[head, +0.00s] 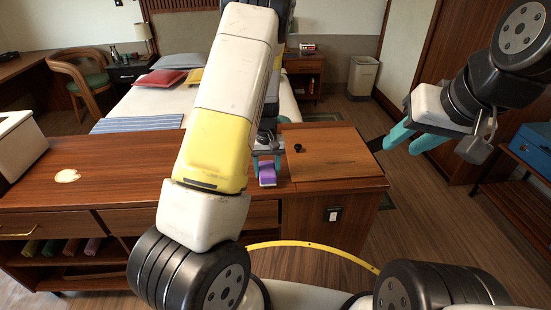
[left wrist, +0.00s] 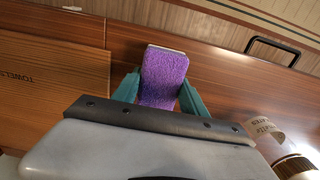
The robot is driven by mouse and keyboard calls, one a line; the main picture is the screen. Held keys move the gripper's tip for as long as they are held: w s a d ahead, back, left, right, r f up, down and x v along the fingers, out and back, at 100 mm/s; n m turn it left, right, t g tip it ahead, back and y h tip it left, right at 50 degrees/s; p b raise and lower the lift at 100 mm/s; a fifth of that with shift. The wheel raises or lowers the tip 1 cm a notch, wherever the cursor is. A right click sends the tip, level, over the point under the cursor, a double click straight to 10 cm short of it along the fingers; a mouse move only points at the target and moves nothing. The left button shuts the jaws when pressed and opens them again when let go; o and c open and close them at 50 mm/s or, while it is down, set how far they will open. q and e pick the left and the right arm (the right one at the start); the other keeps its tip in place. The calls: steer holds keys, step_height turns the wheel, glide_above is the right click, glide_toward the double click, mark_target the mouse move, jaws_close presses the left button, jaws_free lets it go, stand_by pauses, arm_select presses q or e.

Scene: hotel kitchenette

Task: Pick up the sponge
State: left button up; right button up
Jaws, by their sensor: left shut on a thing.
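The purple sponge (head: 267,175) is at the wooden counter's middle, mostly below my left arm in the head view. In the left wrist view the sponge (left wrist: 163,78) stands out between the two teal fingers. My left gripper (head: 266,163) is shut on it, one finger on each side. Whether the sponge touches the counter I cannot tell. My right gripper (head: 414,138) is raised at the right, away from the counter, with its teal fingers apart and nothing between them.
The wooden counter (head: 110,160) spans the front, with a lighter wooden lid (head: 330,155) right of the sponge. The lid has a small dark knob (head: 297,148). A white box (head: 18,140) stands at the left end. A bed (head: 160,105) lies behind.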

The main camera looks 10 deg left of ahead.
arm_select(q)
steer(key=shift+s+r, duration=0.2)
steer(key=shift+r, duration=0.35)
steer(key=shift+s+r, duration=0.15)
steer(key=shift+r, duration=0.4)
steer(key=s+a+r, duration=0.1)
steer(key=s+a, duration=0.1)
steer(key=s, duration=1.3)
steer(key=shift+r, duration=0.15)
steer(key=shift+s, duration=0.1)
